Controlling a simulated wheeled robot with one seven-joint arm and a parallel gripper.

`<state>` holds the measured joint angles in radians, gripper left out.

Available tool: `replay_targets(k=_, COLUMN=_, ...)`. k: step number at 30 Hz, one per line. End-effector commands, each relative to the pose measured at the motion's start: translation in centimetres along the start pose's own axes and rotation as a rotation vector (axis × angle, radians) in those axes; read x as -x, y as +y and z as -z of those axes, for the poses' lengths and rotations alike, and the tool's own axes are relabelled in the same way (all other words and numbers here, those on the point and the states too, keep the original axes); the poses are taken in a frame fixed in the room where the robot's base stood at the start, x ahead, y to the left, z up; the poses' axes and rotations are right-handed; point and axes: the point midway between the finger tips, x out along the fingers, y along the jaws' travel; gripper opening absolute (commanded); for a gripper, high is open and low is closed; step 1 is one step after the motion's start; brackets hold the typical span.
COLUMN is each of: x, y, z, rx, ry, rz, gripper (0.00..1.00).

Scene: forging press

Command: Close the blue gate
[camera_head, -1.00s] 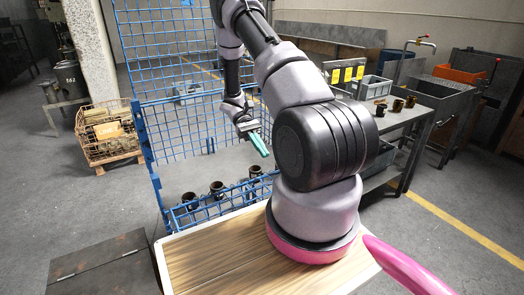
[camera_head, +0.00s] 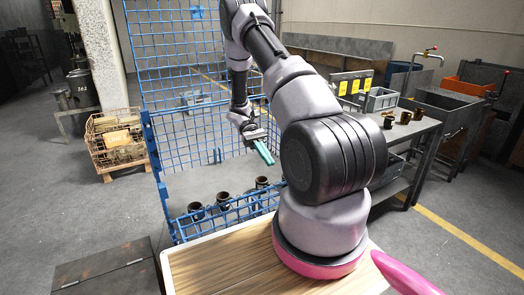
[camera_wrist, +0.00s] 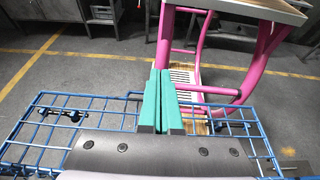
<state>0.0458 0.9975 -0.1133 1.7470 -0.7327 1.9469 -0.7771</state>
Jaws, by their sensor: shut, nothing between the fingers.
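The blue wire-mesh cage (camera_head: 152,140) stands beyond the wooden table top. Its tall rear mesh panel (camera_head: 165,50) is upright, and a low mesh panel (camera_head: 238,212) is on the side near the table. I cannot tell for sure which panel is the gate. Blue mesh also shows in the wrist view (camera_wrist: 85,103), spread below and to both sides of my fingers. My gripper (camera_head: 264,153), with teal fingers, is over the cage, above the low panel. In the wrist view its fingers (camera_wrist: 161,75) are together with nothing between them. No contact with the mesh can be seen.
Several dark cylindrical parts (camera_head: 223,198) stand inside the cage. The wooden table top (camera_head: 215,265) is close in front. A metal workbench (camera_head: 425,127) with parts is right. A wooden crate (camera_head: 113,140) is left. Open floor (camera_head: 70,200) lies at left.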

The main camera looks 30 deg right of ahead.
Motion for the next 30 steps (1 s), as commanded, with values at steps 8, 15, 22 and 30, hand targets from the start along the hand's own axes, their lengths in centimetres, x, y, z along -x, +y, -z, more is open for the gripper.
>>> replay_targets(k=8, x=5.6, y=0.0, z=0.1, rx=-0.001, ry=0.003, rz=0.0, gripper=0.0)
replay_targets(k=15, x=8.9, y=0.0, z=0.1, rx=-0.001, ry=0.001, rz=0.001, gripper=0.0)
replay_targets(k=22, x=9.6, y=-0.1, z=-0.1, rx=0.0, ry=0.003, rz=0.001, gripper=0.0)
replay_targets(k=30, x=11.5, y=-0.7, z=-6.0, rx=-0.001, ry=0.172, rz=-0.006, gripper=0.0)
